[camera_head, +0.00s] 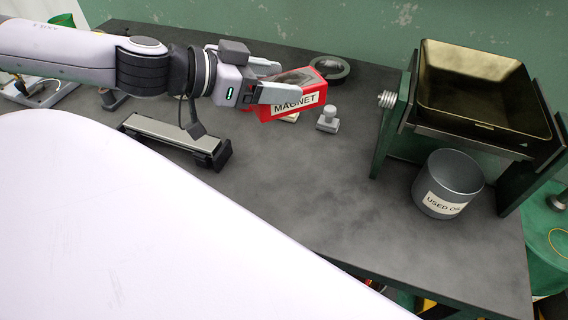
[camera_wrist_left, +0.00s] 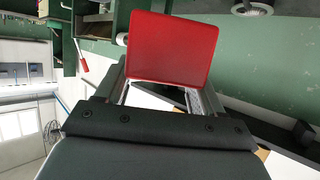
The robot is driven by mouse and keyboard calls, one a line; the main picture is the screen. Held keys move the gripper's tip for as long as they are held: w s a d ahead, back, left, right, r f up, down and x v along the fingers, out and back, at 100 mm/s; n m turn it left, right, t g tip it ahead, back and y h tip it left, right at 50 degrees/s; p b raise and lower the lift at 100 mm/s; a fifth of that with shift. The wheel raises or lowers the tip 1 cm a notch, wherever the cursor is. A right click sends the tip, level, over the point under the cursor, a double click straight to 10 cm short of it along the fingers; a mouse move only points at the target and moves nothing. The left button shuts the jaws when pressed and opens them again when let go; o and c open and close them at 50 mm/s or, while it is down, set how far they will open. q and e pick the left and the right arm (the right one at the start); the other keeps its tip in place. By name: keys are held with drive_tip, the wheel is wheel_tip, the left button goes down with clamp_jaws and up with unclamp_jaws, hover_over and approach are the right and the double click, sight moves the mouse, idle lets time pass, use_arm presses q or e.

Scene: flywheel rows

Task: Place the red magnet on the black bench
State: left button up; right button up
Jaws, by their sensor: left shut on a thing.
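The red magnet (camera_head: 313,84) is a red block with a white label reading "MAGNET". My left gripper (camera_head: 276,83) is shut on it, with a finger on its near side. In the left wrist view the magnet (camera_wrist_left: 172,47) shows as a flat red face between the fingers of my left gripper (camera_wrist_left: 165,92). The magnet is over the black bench (camera_head: 300,170); I cannot tell whether it touches the top. A small pale thing under it is mostly hidden. My right gripper is not in view.
A small grey knobbed weight (camera_head: 328,119) stands just right of the magnet, and a dark ring (camera_head: 329,69) lies behind it. A long flat grey-and-black device (camera_head: 172,137) lies at left. A tray on a stand (camera_head: 472,90) and a "USED OIL" can (camera_head: 447,184) are at right. The middle front is clear.

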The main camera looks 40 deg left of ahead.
use_arm(q)
drive_tip(key=shift+s+r, duration=0.25)
drive_tip(key=shift+r, duration=0.4)
drive_tip(key=shift+h, duration=0.3)
drive_tip(key=shift+a+f+b, duration=0.1)
drive_tip(key=shift+f+b, duration=2.5)
drive_tip(key=shift+f, duration=7.45)
drive_tip(key=o, duration=1.2)
drive_tip(key=shift+f, duration=0.1)
drive_tip(key=shift+s+r, duration=0.15)
drive_tip(key=shift+r, duration=0.05)
